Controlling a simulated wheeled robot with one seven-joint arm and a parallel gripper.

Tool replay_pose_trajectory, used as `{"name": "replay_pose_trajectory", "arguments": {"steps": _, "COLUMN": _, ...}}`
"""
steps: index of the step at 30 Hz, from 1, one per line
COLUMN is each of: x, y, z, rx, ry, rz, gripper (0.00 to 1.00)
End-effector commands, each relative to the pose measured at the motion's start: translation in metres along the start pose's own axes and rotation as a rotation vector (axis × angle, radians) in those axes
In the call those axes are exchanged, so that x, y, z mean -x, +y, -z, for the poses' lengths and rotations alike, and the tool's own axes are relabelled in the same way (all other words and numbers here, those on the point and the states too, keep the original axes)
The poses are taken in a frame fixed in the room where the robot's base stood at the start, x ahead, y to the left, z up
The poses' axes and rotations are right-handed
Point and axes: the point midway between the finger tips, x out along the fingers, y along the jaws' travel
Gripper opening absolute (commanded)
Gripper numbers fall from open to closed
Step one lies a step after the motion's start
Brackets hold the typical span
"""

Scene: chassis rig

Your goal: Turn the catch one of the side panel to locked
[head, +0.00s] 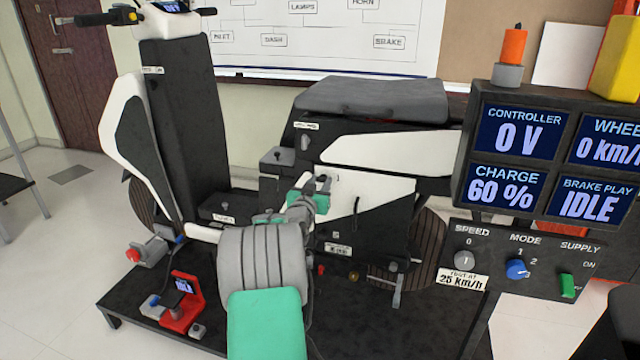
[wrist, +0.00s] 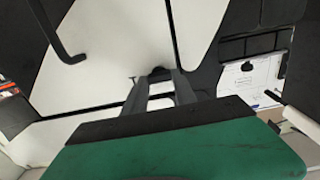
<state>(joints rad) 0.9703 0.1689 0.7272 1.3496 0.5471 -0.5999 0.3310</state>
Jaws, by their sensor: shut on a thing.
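The side panel (head: 385,188) is white and black and sits on the scooter's flank below the seat. It also fills much of the wrist view (wrist: 110,65) as a white surface with dark seams. My gripper (head: 319,186) reaches the panel's upper left part. In the wrist view my gripper (wrist: 161,82) has its two grey fingers closed around a small dark catch (wrist: 160,71) on the white surface. The fingers hide most of the catch, so I cannot tell its turn position. A black bent handle (head: 356,212) is on the panel to the right.
The scooter stands on a low black platform (head: 120,303). The seat (head: 375,98) overhangs above the panel. A display and control box (head: 525,262) with knobs stands at the right. A small red device (head: 182,303) sits on the platform at the front left.

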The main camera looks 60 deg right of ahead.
Motion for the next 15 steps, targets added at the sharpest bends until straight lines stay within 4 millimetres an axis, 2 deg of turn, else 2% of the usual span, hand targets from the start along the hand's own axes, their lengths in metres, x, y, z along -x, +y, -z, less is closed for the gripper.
{"name": "replay_pose_trajectory", "arguments": {"steps": 1, "x": 0.0001, "y": 0.0001, "z": -0.0001, "rx": 0.0, "ry": 0.0, "rz": 0.0, "gripper": 0.15}}
{"name": "replay_pose_trajectory", "arguments": {"steps": 7, "x": 0.0001, "y": 0.0001, "z": -0.0002, "rx": 0.0, "ry": 0.0, "rz": 0.0, "gripper": 0.0}}
{"name": "replay_pose_trajectory", "arguments": {"steps": 15, "x": 0.0001, "y": 0.0, "z": -0.0003, "rx": 0.008, "ry": -0.001, "rz": 0.0, "gripper": 0.0}}
